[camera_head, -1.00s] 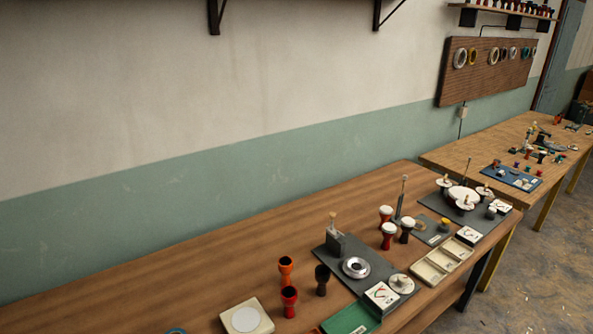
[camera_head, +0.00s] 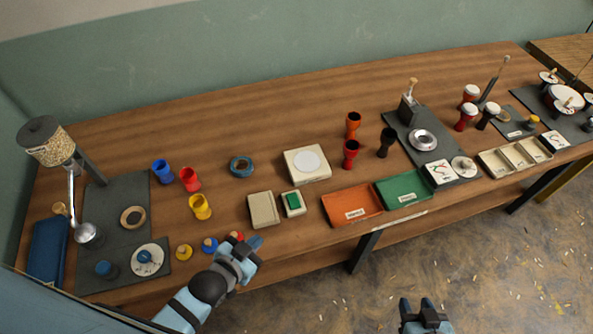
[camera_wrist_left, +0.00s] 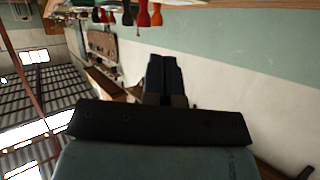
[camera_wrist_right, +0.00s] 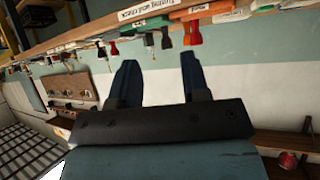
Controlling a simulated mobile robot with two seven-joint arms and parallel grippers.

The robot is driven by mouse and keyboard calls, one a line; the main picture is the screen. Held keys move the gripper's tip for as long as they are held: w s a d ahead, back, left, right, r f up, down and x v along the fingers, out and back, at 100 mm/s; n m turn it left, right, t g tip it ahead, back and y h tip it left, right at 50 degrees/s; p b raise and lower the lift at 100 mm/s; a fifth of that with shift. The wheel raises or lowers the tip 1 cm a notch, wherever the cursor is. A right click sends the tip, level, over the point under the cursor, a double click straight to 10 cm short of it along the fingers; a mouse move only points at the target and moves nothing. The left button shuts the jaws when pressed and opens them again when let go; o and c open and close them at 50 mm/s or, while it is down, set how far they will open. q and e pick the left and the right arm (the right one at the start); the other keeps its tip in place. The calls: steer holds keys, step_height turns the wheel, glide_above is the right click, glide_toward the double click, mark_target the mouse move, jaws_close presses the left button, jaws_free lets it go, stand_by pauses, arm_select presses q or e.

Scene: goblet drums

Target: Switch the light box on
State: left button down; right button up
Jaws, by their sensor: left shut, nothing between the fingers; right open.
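A cream box with a round white panel (camera_head: 307,162), which looks like the light box, sits mid-table in the head view. The panel looks plain white; I cannot tell whether it is lit. In front of it is a small pale box with a green button (camera_head: 293,201). My left gripper (camera_head: 253,246) is shut and empty at the table's front edge, below and left of the green button and apart from it. My right gripper (camera_head: 418,306) is open and empty, out beyond the front edge over the floor. The wrist views show the left fingers (camera_wrist_left: 165,75) together and the right fingers (camera_wrist_right: 158,75) apart.
A beige flat block (camera_head: 263,209) lies just left of the button box. Orange (camera_head: 345,207) and green (camera_head: 403,187) trays lie to its right. Small coloured knobs sit by my left gripper. Blue, red and yellow cups stand left. The table's back middle is clear.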

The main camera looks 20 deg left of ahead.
arm_select(q)
steer(key=w+d+r+m+t+h+b, duration=0.45)
steer(key=w+d+r+m+h, duration=0.4)
steer(key=w+r+m, duration=0.4)
steer(key=s+d+r+m+g+h+b, duration=0.15)
steer(key=d+m+g+h, duration=0.3)
steer(key=m+g, duration=0.65)
steer(key=s+d+r+m+g+h+b, duration=0.1)
steer(key=d+m+g+h+b, duration=0.35)
steer(key=m, duration=1.25)
step_height(320, 180, down, 8)
steer(key=w+a+m+g+y+b, duration=0.2)
steer(key=m+g+y+b, duration=0.3)
steer(key=m+y, duration=0.8)
steer(key=w+a+f+m+t+y+b, duration=0.1)
steer(key=w+a+m+t+y+b, duration=0.1)
steer(key=w+a+m+y, duration=0.5)
steer(key=w+a+t+y, duration=0.1)
steer(key=w+a, duration=0.1)
steer(key=a, duration=0.4)
steer(key=shift+w, duration=0.15)
arm_select(e)
step_height(320, 180, down, 16)
steer(key=w+a, duration=0.1)
steer(key=shift+a+g, duration=0.3)
steer(key=shift+a, duration=0.05)
